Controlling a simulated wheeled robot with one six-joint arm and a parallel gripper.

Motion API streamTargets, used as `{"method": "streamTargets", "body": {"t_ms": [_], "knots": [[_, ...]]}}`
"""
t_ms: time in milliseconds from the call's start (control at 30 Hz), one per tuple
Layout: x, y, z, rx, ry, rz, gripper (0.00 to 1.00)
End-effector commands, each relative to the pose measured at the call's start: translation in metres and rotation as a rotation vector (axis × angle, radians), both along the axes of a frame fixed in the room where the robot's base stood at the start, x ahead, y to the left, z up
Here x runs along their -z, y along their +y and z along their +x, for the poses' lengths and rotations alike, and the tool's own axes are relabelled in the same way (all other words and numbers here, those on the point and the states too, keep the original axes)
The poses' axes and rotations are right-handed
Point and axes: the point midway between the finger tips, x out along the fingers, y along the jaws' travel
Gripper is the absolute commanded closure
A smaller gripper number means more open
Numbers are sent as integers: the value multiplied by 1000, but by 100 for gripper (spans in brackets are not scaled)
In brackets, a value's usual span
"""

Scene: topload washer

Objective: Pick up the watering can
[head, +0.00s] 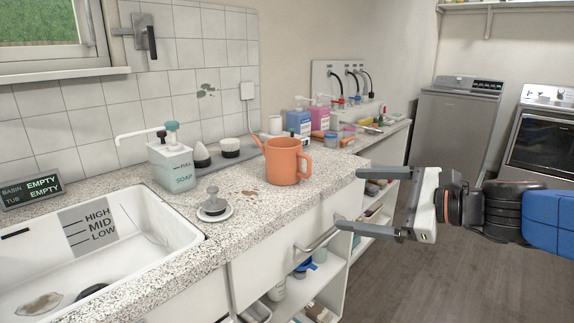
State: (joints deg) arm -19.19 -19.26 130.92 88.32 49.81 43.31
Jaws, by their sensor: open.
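An orange watering can (283,163) stands upright on the speckled countertop (240,235), near its front edge. Its spout points up to the left and its handle is on the right side. My gripper (348,200) is at the right of the can, in front of the counter edge. Its two fingers point left and are spread apart, with nothing between them. The gripper is apart from the can.
A soap dispenser (171,160), a sink plug (213,203) and brushes (230,147) stand left of the can. A white sink (170,222) is at the left. Bottles (299,122) crowd the counter behind. A drawer handle (318,240) juts out below. The floor (440,265) at right is clear.

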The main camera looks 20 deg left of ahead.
Motion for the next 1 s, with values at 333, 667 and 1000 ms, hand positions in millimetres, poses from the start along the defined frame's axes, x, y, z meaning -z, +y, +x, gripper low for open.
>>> {"method": "streamTargets", "body": {"t_ms": [333, 667, 1000], "knots": [[-49, 54, 58, 124, 373, 386, 7], [-53, 89, 77, 134, 416, 427, 7], [-53, 144, 100, 136, 414, 428, 7]]}}
